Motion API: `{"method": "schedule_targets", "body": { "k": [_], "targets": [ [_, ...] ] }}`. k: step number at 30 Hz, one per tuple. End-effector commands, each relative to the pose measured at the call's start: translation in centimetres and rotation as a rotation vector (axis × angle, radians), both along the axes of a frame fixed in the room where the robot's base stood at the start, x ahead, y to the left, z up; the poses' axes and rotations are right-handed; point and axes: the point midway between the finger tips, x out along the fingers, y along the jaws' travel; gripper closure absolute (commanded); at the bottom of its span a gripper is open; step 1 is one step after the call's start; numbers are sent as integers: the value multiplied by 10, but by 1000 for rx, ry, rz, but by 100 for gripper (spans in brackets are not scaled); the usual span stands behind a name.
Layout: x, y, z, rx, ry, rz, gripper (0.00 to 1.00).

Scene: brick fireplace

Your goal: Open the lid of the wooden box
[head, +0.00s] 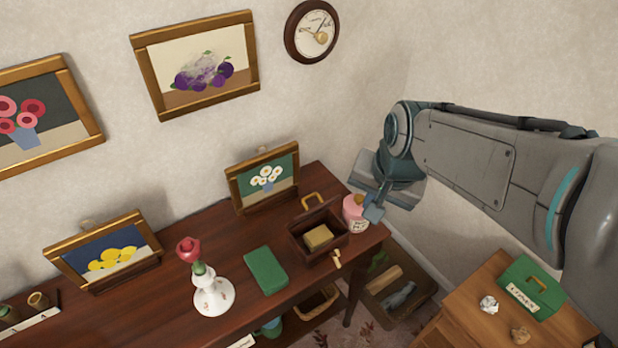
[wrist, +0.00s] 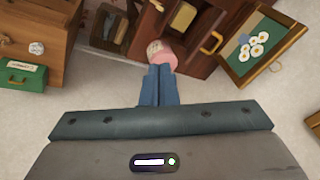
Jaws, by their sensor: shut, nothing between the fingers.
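The dark wooden box (head: 320,258) stands at the right end of the long table. Its inside shows, with a yellow block (head: 318,237) in it. The lid (head: 308,215) appears raised at the back, with a gold handle (head: 312,201) at its top; the handle also shows in the wrist view (wrist: 211,42). A gold fitting (head: 337,260) is at the box's front. My gripper (head: 373,212) is shut and empty, to the right of the box, by a pink jar (head: 355,213). In the wrist view its fingertips (wrist: 160,67) are at the jar; I cannot tell whether they touch.
The table (head: 140,290) also holds a green book (head: 266,270), a white vase (head: 213,291) with a red flower, and framed pictures, one (head: 263,180) close behind the box. A smaller wooden table at right carries a green box (head: 533,287) and crumpled paper (head: 489,304).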

Motion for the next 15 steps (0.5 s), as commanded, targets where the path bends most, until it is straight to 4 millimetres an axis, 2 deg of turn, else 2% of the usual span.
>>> {"method": "schedule_targets", "body": {
  "k": [1, 3, 6, 10, 15],
  "targets": [
    [17, 15, -8, 41, 18, -71, 100],
    [37, 32, -14, 97, 34, -184, 100],
    [61, 54, -23, 162, 57, -330, 100],
    [81, 74, -33, 219, 79, -468, 100],
    [93, 85, -40, 250, 90, -548, 100]
  ]
}}
